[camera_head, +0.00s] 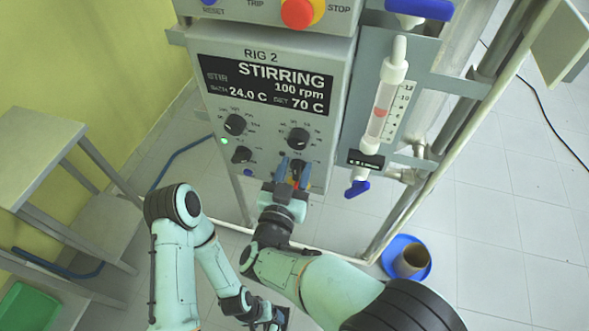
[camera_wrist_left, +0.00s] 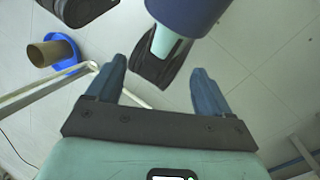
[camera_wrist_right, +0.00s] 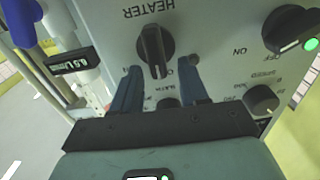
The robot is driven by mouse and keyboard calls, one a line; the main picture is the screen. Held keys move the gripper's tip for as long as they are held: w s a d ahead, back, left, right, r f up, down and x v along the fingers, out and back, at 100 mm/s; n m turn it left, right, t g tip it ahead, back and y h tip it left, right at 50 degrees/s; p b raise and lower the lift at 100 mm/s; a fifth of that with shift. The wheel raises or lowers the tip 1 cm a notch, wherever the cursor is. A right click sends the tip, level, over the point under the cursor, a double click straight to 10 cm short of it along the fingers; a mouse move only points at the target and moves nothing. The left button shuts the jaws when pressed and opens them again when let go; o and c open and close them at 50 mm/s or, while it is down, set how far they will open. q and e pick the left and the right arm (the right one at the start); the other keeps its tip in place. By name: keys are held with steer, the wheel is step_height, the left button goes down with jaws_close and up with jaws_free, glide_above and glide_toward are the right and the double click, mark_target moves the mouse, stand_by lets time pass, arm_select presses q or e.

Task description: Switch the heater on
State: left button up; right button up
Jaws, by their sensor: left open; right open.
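The heater knob (camera_wrist_right: 155,48) is black with a raised grip ridge, under the upside-down HEATER label (camera_wrist_right: 148,10) in the right wrist view. Its ridge stands roughly upright there. A small dark lamp (camera_wrist_right: 195,60) beside it is unlit. My right gripper (camera_wrist_right: 161,68) is open, its fingertips on either side of the knob's near end; I cannot tell whether they touch it. My left gripper (camera_wrist_left: 160,85) is open and empty, low and away from the panel.
The display (camera_head: 265,84) reads STIRRING, 100 rpm, 24.0 C, set 70 C. Another switch knob (camera_wrist_right: 290,30) has a lit green lamp (camera_wrist_right: 311,44). Speed (camera_wrist_right: 262,100) and bath knobs are close by.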

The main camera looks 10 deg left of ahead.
jaws_close()
steer(key=shift+f, duration=0.1)
